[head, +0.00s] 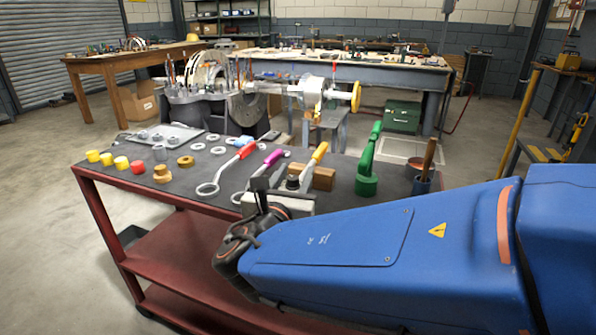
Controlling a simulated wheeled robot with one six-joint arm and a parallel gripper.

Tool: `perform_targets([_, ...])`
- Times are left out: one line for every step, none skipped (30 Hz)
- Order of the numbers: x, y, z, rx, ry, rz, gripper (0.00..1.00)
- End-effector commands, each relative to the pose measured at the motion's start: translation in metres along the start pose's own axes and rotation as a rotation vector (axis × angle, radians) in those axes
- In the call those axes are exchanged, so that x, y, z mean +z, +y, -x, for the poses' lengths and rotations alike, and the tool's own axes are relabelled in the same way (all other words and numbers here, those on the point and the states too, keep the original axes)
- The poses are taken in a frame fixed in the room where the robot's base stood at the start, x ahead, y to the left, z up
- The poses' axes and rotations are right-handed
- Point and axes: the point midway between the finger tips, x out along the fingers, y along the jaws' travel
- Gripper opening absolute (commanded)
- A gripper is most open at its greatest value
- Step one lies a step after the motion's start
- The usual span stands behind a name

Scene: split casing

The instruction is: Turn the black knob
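My gripper (276,184) is over the near edge of the red-framed workbench (95,190). Its two dark fingers stand apart, with a gap between them, and I see nothing held there. The split casing (205,110), a grey machine with a shaft and a yellow handwheel (355,97), stands behind the bench top, well away from the gripper. I cannot make out a black knob for certain; my gripper and blue arm hide part of the near bench.
Ring spanners with red (246,151), purple (272,158) and yellow (319,153) handles lie by my gripper. Yellow caps, a red cap (137,167) and brass parts sit at left.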

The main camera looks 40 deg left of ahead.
Motion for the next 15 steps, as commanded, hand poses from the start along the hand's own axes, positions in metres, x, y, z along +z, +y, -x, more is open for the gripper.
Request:
perform_targets([0.0,0.0,-0.006,-0.001,0.001,0.0,0.39])
perform_targets([0.0,-0.001,-0.009,-0.002,0.001,0.0,0.39])
perform_targets([0.0,-0.001,-0.013,-0.002,0.001,0.0,0.39])
perform_targets([0.0,0.0,-0.015,-0.001,0.001,0.0,0.39])
perform_targets([0.0,0.0,-0.016,-0.001,0.0,0.0,0.39])
perform_targets([0.0,0.0,-0.018,-0.001,0.0,0.0,0.39])
perform_targets([0.0,0.0,-0.019,0.0,0.0,0.0,0.39])
perform_targets([0.0,0.0,-0.02,0.0,0.0,0.0,0.39])
perform_targets([0.0,0.0,-0.02,0.0,0.0,0.0,0.39])
perform_targets([0.0,0.0,-0.021,0.0,0.0,0.0,0.39])
perform_targets([0.0,0.0,-0.021,0.0,0.0,0.0,0.39])
perform_targets([0.0,0.0,-0.021,0.0,0.0,0.0,0.39])
perform_targets([0.0,0.0,-0.021,0.0,0.0,0.0,0.39])
perform_targets([0.0,0.0,-0.021,0.0,0.0,0.0,0.39])
perform_targets([0.0,0.0,-0.021,0.0,0.0,0.0,0.39])
